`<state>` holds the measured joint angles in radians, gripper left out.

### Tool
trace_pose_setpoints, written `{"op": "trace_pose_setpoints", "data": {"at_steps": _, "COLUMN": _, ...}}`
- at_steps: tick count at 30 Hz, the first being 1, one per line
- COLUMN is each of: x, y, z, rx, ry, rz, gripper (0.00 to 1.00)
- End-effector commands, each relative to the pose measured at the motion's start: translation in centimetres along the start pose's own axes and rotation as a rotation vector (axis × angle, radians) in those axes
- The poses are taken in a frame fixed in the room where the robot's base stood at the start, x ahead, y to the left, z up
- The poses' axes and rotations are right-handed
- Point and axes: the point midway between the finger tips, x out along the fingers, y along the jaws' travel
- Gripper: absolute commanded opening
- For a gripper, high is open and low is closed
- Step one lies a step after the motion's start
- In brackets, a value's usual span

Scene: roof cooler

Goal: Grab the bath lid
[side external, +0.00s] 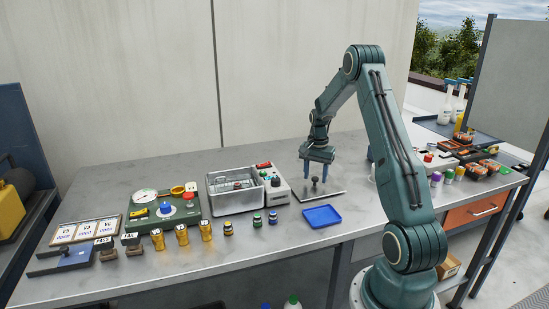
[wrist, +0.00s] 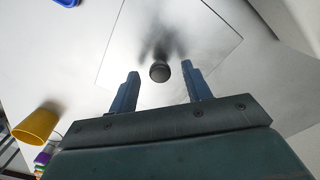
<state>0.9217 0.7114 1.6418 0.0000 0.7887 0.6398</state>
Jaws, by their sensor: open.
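The bath lid is a flat, shiny metal plate (wrist: 195,35) with a dark round knob (wrist: 159,72) standing up from it. In the side external view the lid (side external: 330,194) lies on the bench to the right of the metal bath (side external: 214,201), and its knob (side external: 315,184) shows below my gripper. My gripper (side external: 315,173) points down over the lid, with its two blue fingers apart. In the wrist view my gripper (wrist: 160,72) is open, with the knob between the fingertips in the picture and a gap on each side. I cannot tell the exact height of the fingertips against the knob.
A blue tray (side external: 322,216) lies in front of the lid. A control box (side external: 274,188) adjoins the bath. Several small jars (side external: 257,220) and gold canisters (side external: 182,235) stand along the front. A yellow cup (wrist: 36,127) shows at lower left in the wrist view.

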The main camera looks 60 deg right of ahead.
Motion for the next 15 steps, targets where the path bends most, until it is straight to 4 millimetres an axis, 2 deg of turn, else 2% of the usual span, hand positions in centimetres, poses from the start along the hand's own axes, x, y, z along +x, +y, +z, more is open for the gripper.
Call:
{"op": "trace_pose_setpoints", "data": {"at_steps": 4, "x": 0.71, "y": 0.02, "z": 0.02, "rx": 0.0, "ry": 0.0, "rz": 0.0, "gripper": 0.49}}
{"op": "trace_pose_setpoints", "data": {"at_steps": 15, "x": 0.67, "y": 0.01, "z": 0.0, "rx": 0.0, "ry": 0.0, "rz": 0.0, "gripper": 0.49}}
